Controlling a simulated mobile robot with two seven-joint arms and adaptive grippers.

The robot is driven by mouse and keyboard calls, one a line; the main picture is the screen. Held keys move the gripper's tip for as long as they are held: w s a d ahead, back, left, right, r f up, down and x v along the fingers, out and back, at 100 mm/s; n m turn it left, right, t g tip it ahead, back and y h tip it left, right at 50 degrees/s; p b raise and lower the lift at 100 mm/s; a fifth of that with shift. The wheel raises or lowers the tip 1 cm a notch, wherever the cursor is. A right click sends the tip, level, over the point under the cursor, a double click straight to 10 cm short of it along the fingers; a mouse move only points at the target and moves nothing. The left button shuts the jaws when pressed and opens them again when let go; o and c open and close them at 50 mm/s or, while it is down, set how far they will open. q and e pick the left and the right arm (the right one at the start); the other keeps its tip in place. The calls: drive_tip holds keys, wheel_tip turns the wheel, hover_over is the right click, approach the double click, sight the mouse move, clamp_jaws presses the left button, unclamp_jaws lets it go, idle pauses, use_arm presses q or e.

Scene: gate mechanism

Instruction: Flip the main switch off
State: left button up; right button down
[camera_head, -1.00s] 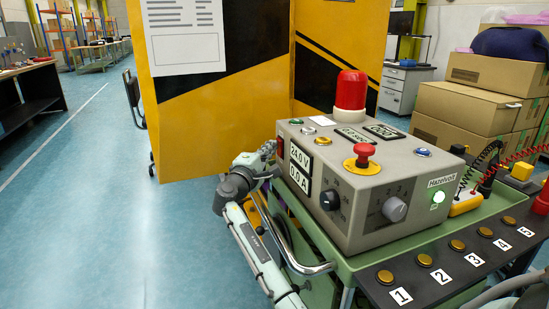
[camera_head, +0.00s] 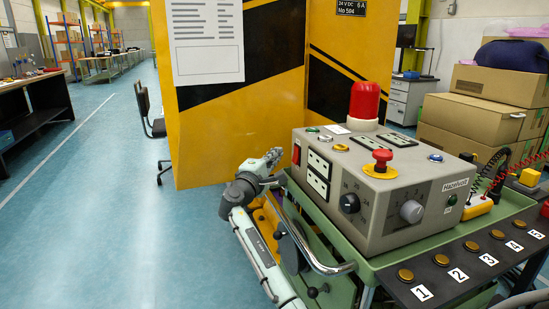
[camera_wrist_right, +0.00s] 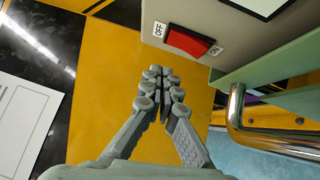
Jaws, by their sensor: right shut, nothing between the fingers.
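The main switch is a red rocker (camera_wrist_right: 188,41) on the side of the grey control box (camera_head: 400,184), between OFF and ON labels in the right wrist view. It also shows as a narrow red strip in the head view (camera_head: 296,154). My right gripper (camera_wrist_right: 161,74) is shut and empty, its fingertips beside and a little apart from the switch, on the OFF label's side in the wrist view. It also shows in the head view (camera_head: 275,156), left of the box. My left gripper is out of view.
The box stands on a green cart with a bent metal handle (camera_wrist_right: 236,115) close to my right gripper. A red emergency button (camera_head: 381,160) and red beacon (camera_head: 365,101) are on top. A yellow-black panel (camera_head: 215,130) stands behind. Floor at left is clear.

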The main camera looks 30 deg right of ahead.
use_arm(q)
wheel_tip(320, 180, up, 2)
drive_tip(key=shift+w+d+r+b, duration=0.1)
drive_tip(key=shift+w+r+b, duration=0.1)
drive_tip(key=shift+b, duration=0.2)
use_arm(e)
drive_tip(key=r+v, duration=0.2)
drive_tip(key=v, duration=0.7)
drive_tip(key=shift+s+a, duration=0.2)
drive_tip(key=shift+a, duration=0.15)
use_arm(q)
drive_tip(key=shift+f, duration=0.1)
use_arm(e)
drive_tip(key=shift+f, duration=0.1)
